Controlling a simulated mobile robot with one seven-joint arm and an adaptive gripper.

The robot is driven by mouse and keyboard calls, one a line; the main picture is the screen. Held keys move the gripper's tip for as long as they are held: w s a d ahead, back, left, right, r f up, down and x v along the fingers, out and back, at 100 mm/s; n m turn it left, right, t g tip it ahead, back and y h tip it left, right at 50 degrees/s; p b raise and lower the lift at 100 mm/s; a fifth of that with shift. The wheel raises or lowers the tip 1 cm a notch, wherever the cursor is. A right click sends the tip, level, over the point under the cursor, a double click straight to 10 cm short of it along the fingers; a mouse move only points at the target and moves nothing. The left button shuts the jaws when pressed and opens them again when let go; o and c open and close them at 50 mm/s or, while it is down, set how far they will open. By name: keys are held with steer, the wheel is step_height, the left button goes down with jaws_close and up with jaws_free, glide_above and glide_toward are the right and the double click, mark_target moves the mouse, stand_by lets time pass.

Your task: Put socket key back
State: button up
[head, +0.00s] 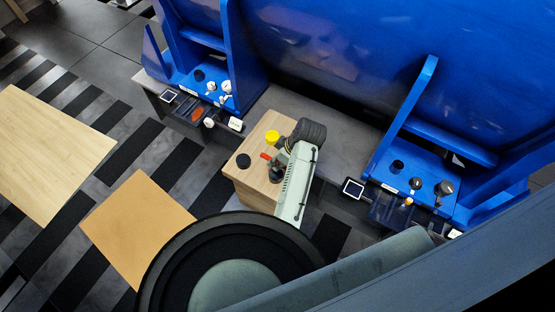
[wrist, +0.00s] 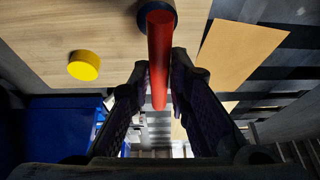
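A red rod-shaped handle (wrist: 159,60), which I take for the socket key, runs between my fingers in the wrist view. It also shows as a small red piece (head: 265,156) beside my gripper in the head view. My gripper (wrist: 161,75) has its fingertips close against both sides of the red handle, over the wooden top. A dark round piece (wrist: 171,7) is at the handle's upper end; whether it is part of the key or a holder cannot be told. My gripper hides the rest in the head view.
The wooden cabinet (head: 252,185) carries a yellow cap (head: 272,137) and a black round piece (head: 243,160). Blue motor frames with fittings stand behind, left (head: 200,78) and right (head: 410,165). A tan panel (head: 138,225) and a wooden table (head: 45,150) lie to the left.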

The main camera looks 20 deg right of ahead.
steer(key=o, duration=0.3)
